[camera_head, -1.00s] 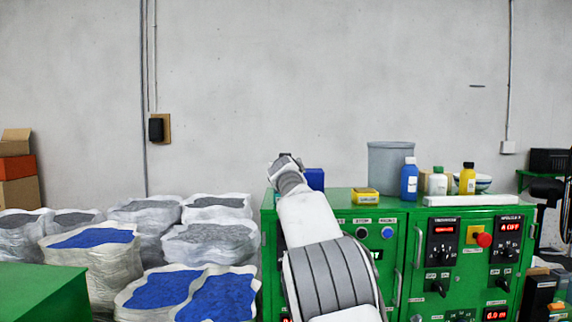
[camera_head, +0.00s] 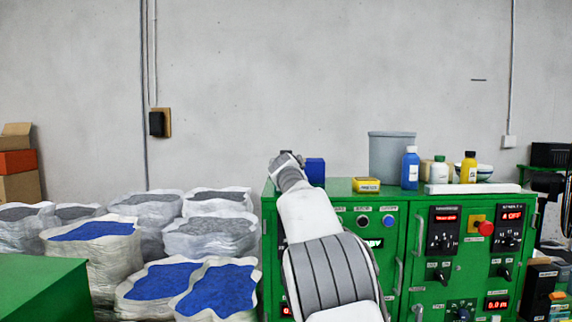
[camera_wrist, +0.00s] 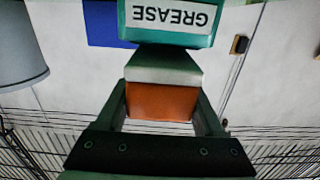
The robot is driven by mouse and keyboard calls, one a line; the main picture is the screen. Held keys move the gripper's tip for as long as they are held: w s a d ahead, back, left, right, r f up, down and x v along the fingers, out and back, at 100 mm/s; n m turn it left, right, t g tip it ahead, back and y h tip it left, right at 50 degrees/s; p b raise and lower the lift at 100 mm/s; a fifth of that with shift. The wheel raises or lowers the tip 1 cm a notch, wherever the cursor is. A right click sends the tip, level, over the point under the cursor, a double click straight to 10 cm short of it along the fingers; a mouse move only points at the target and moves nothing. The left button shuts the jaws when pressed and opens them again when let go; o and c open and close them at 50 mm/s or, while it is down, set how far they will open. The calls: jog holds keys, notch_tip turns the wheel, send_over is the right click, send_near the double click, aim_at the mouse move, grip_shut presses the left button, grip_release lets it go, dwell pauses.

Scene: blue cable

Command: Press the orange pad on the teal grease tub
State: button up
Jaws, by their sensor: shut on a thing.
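In the wrist view, the teal grease tub (camera_wrist: 170,38) shows at the top centre, with its white GREASE label upside down. The fingertips' exact contact is hard to see. In the head view, my gripper (camera_head: 286,155) is mostly hidden behind my wrist, above the green cabinet's left end. The tub cannot be made out there.
A blue box (camera_head: 315,172) stands close right of my gripper on the green cabinet (camera_head: 340,190). A yellow box (camera_head: 366,185), grey bucket (camera_head: 391,158) and blue bottle (camera_head: 410,169) stand farther right. Sacks (camera_head: 155,285) fill the floor left. The wall is behind.

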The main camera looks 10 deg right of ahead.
jog(key=shift+f+b, duration=0.7)
jog(key=shift+f, duration=0.1)
dwell(1.5)
notch_tip(320, 180, up, 8)
jog(key=p, duration=0.6)
jog(key=shift+f, duration=0.2)
jog(key=shift+s+f, duration=0.1)
dwell(0.4)
